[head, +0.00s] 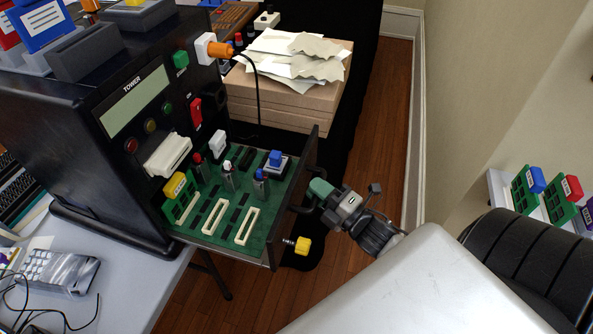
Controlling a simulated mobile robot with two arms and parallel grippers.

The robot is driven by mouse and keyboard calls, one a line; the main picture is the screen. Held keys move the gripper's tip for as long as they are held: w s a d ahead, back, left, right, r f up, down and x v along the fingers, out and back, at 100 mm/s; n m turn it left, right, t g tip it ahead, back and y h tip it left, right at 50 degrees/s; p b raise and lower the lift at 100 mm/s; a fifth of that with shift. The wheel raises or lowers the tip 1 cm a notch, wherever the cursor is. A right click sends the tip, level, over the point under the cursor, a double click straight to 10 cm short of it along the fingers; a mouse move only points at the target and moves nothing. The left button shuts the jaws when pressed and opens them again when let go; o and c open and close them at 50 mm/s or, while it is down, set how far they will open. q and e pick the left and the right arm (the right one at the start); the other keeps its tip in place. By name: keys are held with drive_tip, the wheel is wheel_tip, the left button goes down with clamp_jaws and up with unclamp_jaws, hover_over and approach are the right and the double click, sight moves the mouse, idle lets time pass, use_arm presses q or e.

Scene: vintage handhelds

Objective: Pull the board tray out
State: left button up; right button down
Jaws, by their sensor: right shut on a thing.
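The board tray (268,222) stands out from the front of the black tower (98,150). It carries a green circuit board with cream slots, a yellow block, a blue-capped part and several small cylinders. A dark handle (294,194) is on the tray's front panel. My right gripper (318,192) is at this handle from the right, shut on it; its fingertips are partly hard to make out. My left gripper is not in view.
A yellow knob (301,246) sticks out of the tray's front. Cardboard boxes (295,97) with papers stand behind the tray. A cable hangs from the orange plug (221,49). A rack with green boards (528,192) is at the right. Wooden floor shows between.

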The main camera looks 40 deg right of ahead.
drive_tip(key=s+d, duration=0.5)
drive_tip(key=s, duration=0.1)
drive_tip(key=shift+s+p, duration=0.35)
drive_tip(key=shift+p, duration=0.1)
drive_tip(key=c, duration=1.1)
unclamp_jaws()
drive_tip(key=shift+d, duration=0.1)
drive_tip(key=b+v, duration=0.2)
drive_tip(key=v, duration=0.8)
drive_tip(key=shift+s, duration=0.35)
drive_tip(key=shift+d+f, duration=0.1)
